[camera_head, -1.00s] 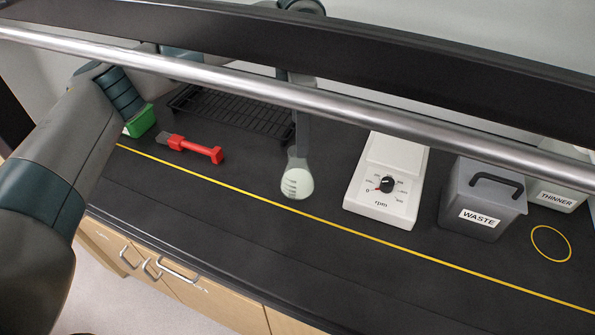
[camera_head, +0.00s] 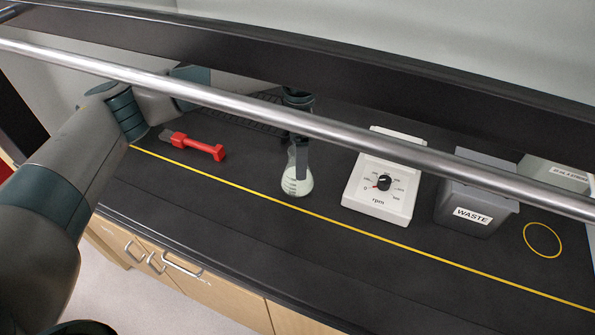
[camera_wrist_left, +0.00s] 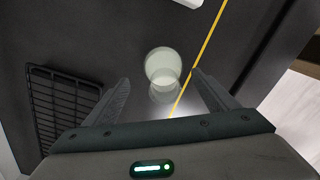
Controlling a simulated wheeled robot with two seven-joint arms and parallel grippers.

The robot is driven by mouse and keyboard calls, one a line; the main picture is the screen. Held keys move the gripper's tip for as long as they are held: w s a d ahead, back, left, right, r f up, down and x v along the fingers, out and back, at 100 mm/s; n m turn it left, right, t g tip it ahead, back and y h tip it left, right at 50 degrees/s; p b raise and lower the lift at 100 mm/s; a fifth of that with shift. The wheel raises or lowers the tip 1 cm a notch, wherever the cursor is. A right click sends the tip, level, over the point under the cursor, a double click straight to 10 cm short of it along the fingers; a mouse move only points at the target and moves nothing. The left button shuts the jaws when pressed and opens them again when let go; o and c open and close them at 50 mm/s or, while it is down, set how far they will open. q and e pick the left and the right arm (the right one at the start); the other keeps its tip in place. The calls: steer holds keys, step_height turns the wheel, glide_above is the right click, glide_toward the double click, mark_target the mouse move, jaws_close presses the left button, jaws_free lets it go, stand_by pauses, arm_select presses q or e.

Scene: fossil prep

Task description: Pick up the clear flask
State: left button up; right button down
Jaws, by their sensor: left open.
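The clear flask (camera_head: 297,184) stands upright on the dark bench between the red-handled tool and the rpm device, with pale liquid in its lower part. My left gripper (camera_head: 301,152) is above and around its neck area, pointing down, and one finger hides part of the neck. In the left wrist view the flask (camera_wrist_left: 163,64) lies between and just beyond the fingertips of the open left gripper (camera_wrist_left: 160,78). I see no contact between fingers and glass. My right gripper is not in view.
A metal rail (camera_head: 330,125) and a dark shelf (camera_head: 350,66) cross above the bench. A red-handled tool (camera_head: 200,145) lies left. The rpm device (camera_head: 381,190), grey WASTE bin (camera_head: 470,212) and thinner container (camera_head: 555,176) stand right. A black rack (camera_wrist_left: 62,105) is near the flask.

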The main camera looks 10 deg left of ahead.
arm_select(q)
steer(key=shift+s+f+p, duration=0.2)
steer(key=shift+f+p, duration=0.05)
steer(key=shift+p, duration=0.05)
steer(key=f, duration=0.1)
steer(key=f+p, duration=0.1)
steer(key=shift+s+a+f+p, duration=0.2)
steer(key=shift+s+f+p, duration=0.05)
steer(key=shift+f+p, duration=0.15)
steer(key=shift+f, duration=0.65)
steer(key=c, duration=1.2)
